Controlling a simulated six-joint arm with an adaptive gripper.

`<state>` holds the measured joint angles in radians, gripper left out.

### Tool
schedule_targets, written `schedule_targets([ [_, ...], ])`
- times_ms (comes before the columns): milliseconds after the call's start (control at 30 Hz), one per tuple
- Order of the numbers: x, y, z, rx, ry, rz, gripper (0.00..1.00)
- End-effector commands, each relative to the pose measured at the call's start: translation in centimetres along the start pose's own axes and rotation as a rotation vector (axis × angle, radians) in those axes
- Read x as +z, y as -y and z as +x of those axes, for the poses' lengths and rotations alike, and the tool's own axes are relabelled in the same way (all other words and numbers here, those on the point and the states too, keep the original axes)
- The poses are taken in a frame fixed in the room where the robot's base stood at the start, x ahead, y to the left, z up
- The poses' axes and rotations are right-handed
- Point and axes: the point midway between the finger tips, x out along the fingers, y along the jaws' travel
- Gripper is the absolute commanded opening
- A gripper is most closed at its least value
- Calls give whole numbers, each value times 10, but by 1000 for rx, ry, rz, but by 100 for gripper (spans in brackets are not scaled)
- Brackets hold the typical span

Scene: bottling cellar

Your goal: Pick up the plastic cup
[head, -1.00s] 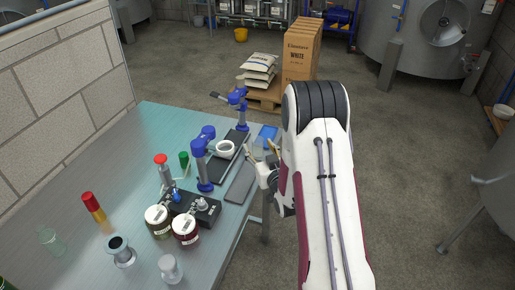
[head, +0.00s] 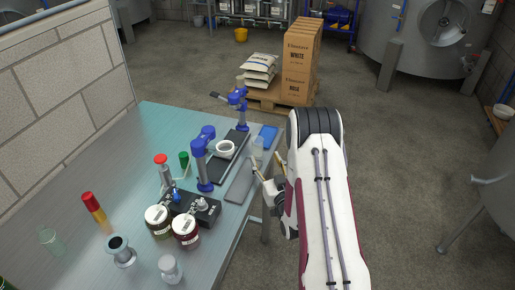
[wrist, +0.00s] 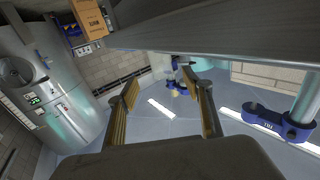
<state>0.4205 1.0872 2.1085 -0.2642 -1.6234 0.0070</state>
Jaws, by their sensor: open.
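A clear plastic cup (head: 257,146) stands near the right edge of the steel table, beside a blue flat item. It is small and see-through in the head view, and I cannot make it out in the wrist view. My gripper (head: 265,165) is open and empty by the table's right edge, a little nearer the camera than the cup and apart from it. In the wrist view my gripper (wrist: 161,86) shows two spread yellow-padded fingers with nothing between them. A second clear greenish vessel (head: 51,242) stands at the table's far left.
A blue bench corker (head: 203,160) and another blue device (head: 240,95) stand left of the cup, with a white ring-shaped bowl (head: 225,149) between. Two lidded jars (head: 185,232) (head: 158,220) stand nearer. Cartons (head: 300,62) and sacks stand on a pallet behind.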

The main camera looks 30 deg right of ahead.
Motion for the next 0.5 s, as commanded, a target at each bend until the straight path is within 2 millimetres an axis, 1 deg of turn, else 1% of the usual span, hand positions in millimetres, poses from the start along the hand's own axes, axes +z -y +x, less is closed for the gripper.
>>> schedule_targets([
  [300,0,1,20,-1,-1,-1,50],
  [500,0,1,24,-1,1,0,50],
])
